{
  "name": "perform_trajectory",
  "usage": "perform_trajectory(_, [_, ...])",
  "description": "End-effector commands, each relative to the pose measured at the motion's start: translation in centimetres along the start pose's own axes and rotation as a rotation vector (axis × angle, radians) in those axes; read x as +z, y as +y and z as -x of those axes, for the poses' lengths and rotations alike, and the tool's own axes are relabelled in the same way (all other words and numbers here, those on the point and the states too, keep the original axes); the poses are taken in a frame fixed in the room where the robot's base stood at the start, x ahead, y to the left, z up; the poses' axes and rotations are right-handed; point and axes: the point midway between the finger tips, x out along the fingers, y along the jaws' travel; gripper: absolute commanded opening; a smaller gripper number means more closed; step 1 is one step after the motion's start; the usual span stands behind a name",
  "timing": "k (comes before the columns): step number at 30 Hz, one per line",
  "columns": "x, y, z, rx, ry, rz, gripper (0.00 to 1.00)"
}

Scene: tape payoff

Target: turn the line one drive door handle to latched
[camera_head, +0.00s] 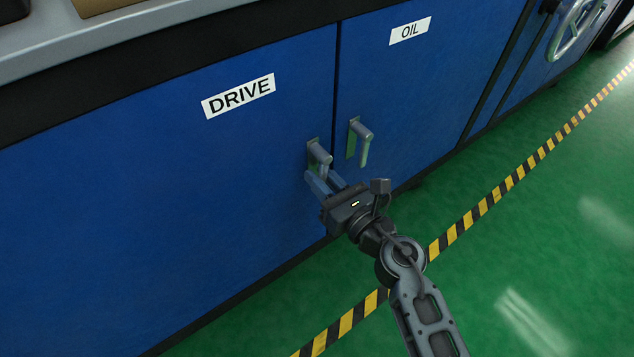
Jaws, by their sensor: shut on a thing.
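The blue drive door (190,180) carries a white DRIVE label (238,95) and looks closed. Its grey lever handle (319,153) sits on a plate near the door's right edge. My gripper (322,181) reaches up to this handle from the lower right and is shut on it. The jaws hide the handle's lower part, so its exact angle is hard to tell; it seems to hang downward.
The oil door (425,80) with its OIL label (410,30) adjoins on the right. Its own handle (363,142) points down close beside my gripper. A handwheel (576,28) is at the upper right. Green floor (540,230) with a yellow-black stripe (480,208) lies clear in front.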

Motion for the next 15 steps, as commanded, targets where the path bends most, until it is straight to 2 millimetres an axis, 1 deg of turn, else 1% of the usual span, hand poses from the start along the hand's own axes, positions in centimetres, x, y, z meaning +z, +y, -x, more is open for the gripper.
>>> perform_trajectory(6, [-0.14, -0.56, 0.02, 0.0, 0.001, 0.094, 0.0])
perform_trajectory(15, [-0.04, -0.79, 0.02, 0.0, 0.001, 0.141, 0.0])
